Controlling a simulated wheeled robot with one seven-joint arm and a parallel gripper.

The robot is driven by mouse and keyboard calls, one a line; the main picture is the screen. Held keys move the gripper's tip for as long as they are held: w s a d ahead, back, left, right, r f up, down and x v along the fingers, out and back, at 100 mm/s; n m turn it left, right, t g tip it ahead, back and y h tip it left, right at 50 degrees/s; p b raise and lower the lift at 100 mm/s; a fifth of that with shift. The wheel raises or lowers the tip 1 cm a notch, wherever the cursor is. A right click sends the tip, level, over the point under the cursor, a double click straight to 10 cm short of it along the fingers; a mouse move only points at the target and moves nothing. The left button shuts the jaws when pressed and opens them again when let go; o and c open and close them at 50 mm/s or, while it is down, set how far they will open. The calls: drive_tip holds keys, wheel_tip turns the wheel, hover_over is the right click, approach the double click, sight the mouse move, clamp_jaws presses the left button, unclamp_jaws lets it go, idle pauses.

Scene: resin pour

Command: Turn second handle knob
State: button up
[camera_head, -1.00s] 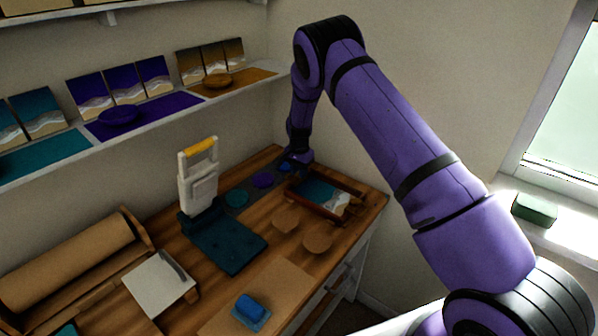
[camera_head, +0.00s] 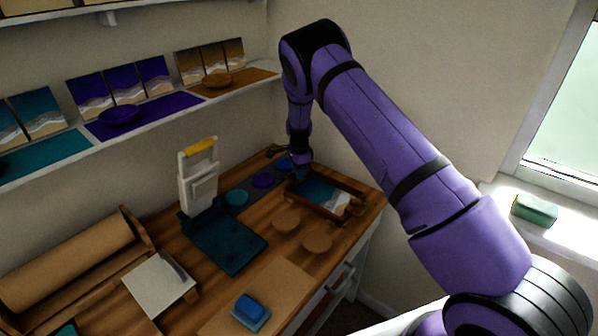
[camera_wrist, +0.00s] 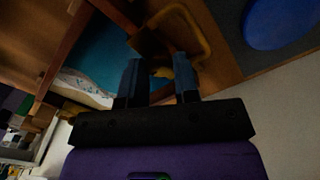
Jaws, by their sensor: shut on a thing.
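A wooden-framed tray (camera_head: 350,186) with a teal and white wave picture (camera_head: 318,190) sits at the right end of the bench. In the wrist view the teal surface (camera_wrist: 105,55) and a looped brass-coloured handle (camera_wrist: 203,42) at the tray's end show. My gripper (camera_wrist: 159,70) is at that handle, its two dark blue fingers pointing at it. A small yellowish knob (camera_wrist: 162,72) shows between the fingers, and the gripper is shut on it. In the head view my gripper (camera_head: 301,175) is at the tray's far left end, where the knob is too small to make out.
Several coloured discs, including a purple one (camera_head: 263,180), lie on a grey strip beside the tray. Two round cork coasters (camera_head: 317,242) lie in front. A white press (camera_head: 199,180) with a yellow grip stands to the left. The wall is close behind.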

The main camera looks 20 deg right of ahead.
idle(0.4)
drive_tip(key=o, duration=0.9)
drive_tip(key=shift+o, duration=0.2)
wheel_tip(320, 180, up, 11)
